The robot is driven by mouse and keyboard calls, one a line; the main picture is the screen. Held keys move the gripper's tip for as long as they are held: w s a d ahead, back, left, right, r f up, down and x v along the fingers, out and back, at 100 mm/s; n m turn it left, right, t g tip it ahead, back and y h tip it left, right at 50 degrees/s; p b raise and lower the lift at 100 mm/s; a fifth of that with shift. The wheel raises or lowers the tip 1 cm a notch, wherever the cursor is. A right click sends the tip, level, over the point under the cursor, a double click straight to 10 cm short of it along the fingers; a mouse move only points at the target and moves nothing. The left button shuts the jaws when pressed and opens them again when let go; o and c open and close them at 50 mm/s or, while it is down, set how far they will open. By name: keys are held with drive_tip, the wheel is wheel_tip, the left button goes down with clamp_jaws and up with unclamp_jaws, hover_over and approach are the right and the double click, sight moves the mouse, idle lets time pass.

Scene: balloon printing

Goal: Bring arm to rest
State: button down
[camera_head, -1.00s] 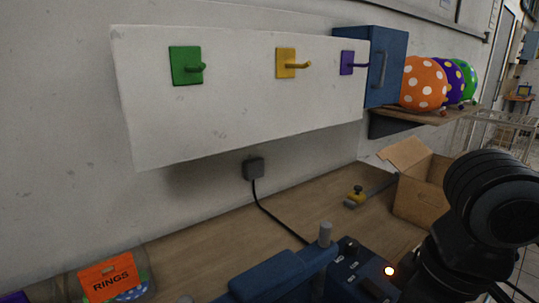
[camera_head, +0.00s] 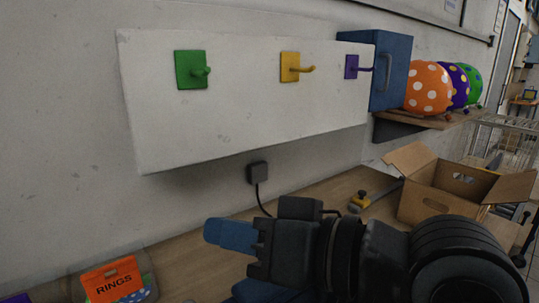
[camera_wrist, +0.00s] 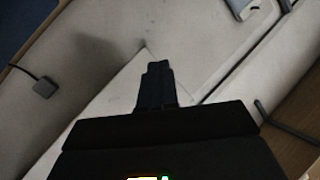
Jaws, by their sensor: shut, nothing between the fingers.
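My gripper (camera_head: 228,235) lies level in front of the bench in the head view, its blue fingers pointing left. The fingers are shut with nothing between them. They also show dark and together in the middle of the wrist view (camera_wrist: 156,75). My dark wrist and arm reach in from the lower right and hide most of the blue machine (camera_head: 262,291) below. The gripper is in front of the bench and below the white wall board (camera_head: 240,120); nothing is in its grasp.
Green (camera_head: 191,70), yellow (camera_head: 290,66) and purple (camera_head: 351,66) hooks are on the board. A blue cabinet (camera_head: 391,75) and dotted balloons (camera_head: 428,88) stand right of it. An open cardboard box (camera_head: 430,203) and an orange-labelled rings container (camera_head: 112,279) are on the bench.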

drive_tip(key=s+d+f+m+t+h, duration=0.5)
drive_tip(key=d+f+m+h, duration=0.1)
drive_tip(key=d+f, duration=0.15)
drive_tip(key=s+d+f+m+t+h, duration=0.5)
drive_tip(key=d+f+m, duration=0.2)
drive_tip(key=f, duration=0.2)
drive_tip(key=s+d+f+n+g+h, duration=0.1)
drive_tip(key=s+d+n, duration=0.1)
drive_tip(key=s, duration=0.5)
drive_tip(key=s+d+f+n+h, duration=0.1)
drive_tip(key=s+d+f+n, duration=0.1)
drive_tip(key=s+d, duration=0.3)
drive_tip(key=s+d+f+n+g+h, duration=0.1)
drive_tip(key=s+d+n, duration=0.2)
drive_tip(key=s, duration=0.6)
drive_tip(key=shift+d+f+g, duration=0.25)
drive_tip(key=shift+d+g, duration=0.05)
drive_tip(key=shift+d, duration=0.35)
